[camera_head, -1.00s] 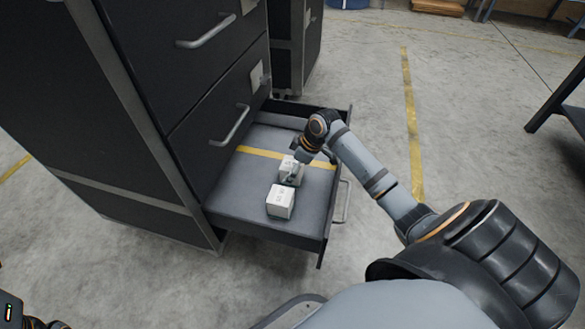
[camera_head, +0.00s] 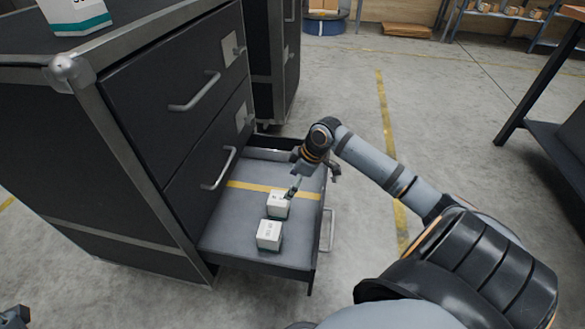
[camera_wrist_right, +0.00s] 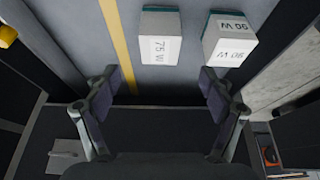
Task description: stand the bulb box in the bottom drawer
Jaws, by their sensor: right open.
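Two white boxes stand in the open bottom drawer (camera_head: 222,238). The box nearer the yellow stripe (camera_head: 278,207) reads "75 W" in the right wrist view (camera_wrist_right: 160,48). The other box (camera_head: 269,235) reads "90 W" there (camera_wrist_right: 230,42) and has a teal edge. My right gripper (camera_head: 310,186) is over the drawer by the 75 W box. In the wrist view it is open (camera_wrist_right: 160,78), with the 75 W box ahead of the gap and nothing between its fingers. Only part of my left gripper (camera_head: 14,318) shows, at the bottom left.
A white and teal box (camera_head: 76,14) stands on the dark cabinet (camera_head: 130,110), cut off by the frame. Closed drawers with handles (camera_head: 196,92) are above the open one. A dark table (camera_head: 545,110) stands at right. The floor between is clear.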

